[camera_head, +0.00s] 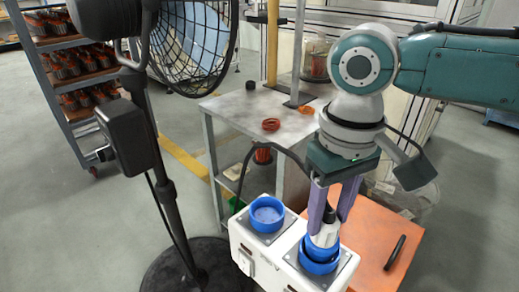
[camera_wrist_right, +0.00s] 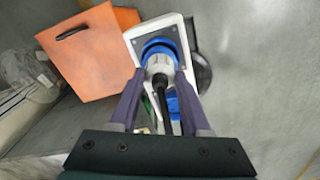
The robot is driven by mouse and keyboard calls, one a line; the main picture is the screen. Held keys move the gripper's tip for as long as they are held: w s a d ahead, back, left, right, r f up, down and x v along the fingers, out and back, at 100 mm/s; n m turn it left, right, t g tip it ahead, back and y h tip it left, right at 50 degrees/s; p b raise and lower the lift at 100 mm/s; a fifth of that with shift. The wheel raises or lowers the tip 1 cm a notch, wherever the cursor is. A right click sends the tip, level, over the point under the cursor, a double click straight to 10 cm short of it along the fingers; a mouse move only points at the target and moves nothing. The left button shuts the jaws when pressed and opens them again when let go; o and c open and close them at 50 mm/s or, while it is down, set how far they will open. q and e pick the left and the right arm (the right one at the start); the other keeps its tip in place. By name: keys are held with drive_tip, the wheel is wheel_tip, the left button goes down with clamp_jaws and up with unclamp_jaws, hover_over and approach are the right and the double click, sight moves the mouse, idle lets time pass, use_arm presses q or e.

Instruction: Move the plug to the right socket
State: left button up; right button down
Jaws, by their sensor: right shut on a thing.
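A white socket box (camera_head: 243,262) stands low in the middle of the head view with two round blue sockets on top. The left socket (camera_head: 267,214) holds no plug. The grey-white plug (camera_head: 326,234) is upright at the right socket (camera_head: 318,266), its lower end within the blue rings; how deep it sits I cannot tell. My right gripper (camera_head: 332,212) is shut on the plug from above. In the right wrist view the plug (camera_wrist_right: 158,66) lies between the fingers (camera_wrist_right: 160,92), against a blue ring (camera_wrist_right: 160,46). My left gripper is not in view.
A black cable (camera_head: 262,143) loops behind the box. A black fan (camera_head: 195,40) on a stand is close at left. An orange box (camera_head: 375,235) with a black handle adjoins the socket box at right. A grey table (camera_head: 235,110) stands behind.

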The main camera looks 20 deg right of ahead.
drive_tip(key=shift+f, duration=0.45)
drive_tip(key=c, duration=0.6)
unclamp_jaws()
drive_tip(key=shift+c, duration=0.2)
wheel_tip(320, 180, up, 5)
drive_tip(key=p, duration=0.5)
wheel_tip(320, 180, up, 6)
drive_tip(key=p, duration=0.8)
